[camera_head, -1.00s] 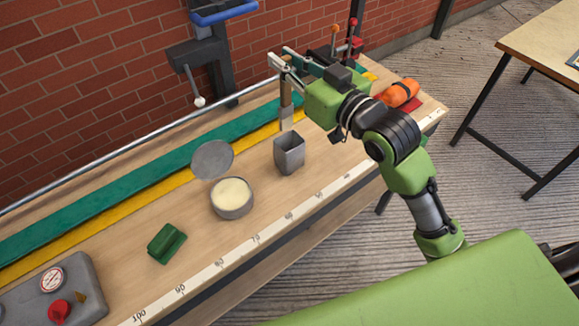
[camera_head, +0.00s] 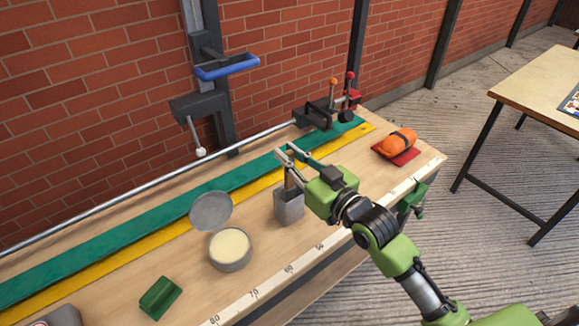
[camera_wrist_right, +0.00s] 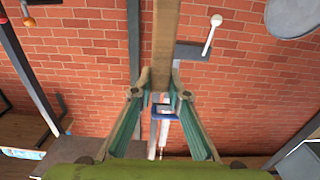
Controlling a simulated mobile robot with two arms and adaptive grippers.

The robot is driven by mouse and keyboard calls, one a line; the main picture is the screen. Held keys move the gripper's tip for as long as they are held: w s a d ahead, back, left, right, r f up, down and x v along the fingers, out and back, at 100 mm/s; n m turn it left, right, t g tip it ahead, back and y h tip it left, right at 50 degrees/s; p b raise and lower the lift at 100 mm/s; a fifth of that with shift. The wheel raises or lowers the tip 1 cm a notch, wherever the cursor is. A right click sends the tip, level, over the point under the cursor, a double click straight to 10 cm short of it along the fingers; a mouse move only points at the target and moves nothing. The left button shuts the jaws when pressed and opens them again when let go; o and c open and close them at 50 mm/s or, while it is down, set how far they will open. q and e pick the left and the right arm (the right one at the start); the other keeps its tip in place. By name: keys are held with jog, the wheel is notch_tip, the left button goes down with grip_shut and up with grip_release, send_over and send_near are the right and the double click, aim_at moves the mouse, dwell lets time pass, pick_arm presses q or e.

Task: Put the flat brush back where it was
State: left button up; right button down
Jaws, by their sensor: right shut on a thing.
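The flat brush (camera_head: 290,182) has a wooden handle, and its lower end is hidden in or behind the rim of the grey square cup (camera_head: 288,208). My right gripper (camera_head: 289,157) is shut on its handle, just above the cup. In the right wrist view the wooden handle (camera_wrist_right: 166,45) runs up from between the fingertips (camera_wrist_right: 160,92). I cannot tell whether the bristles touch the cup's bottom. My left gripper is not in view.
A round tin (camera_head: 231,250) of pale paste with its lid (camera_head: 211,211) raised stands left of the cup. A green block (camera_head: 160,298) lies further left. An orange roll (camera_head: 398,142) on a red pad (camera_head: 397,156) lies at the right. A metal rail (camera_head: 150,177) runs along the back.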

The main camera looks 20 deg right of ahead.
aim_at(290, 188)
jog(key=shift+f, duration=1.9)
jog(key=c, duration=2)
grip_release()
jog(key=shift+o, duration=0.2)
jog(key=shift+r, duration=0.2)
jog(key=b+v, duration=0.2)
jog(key=v, duration=1)
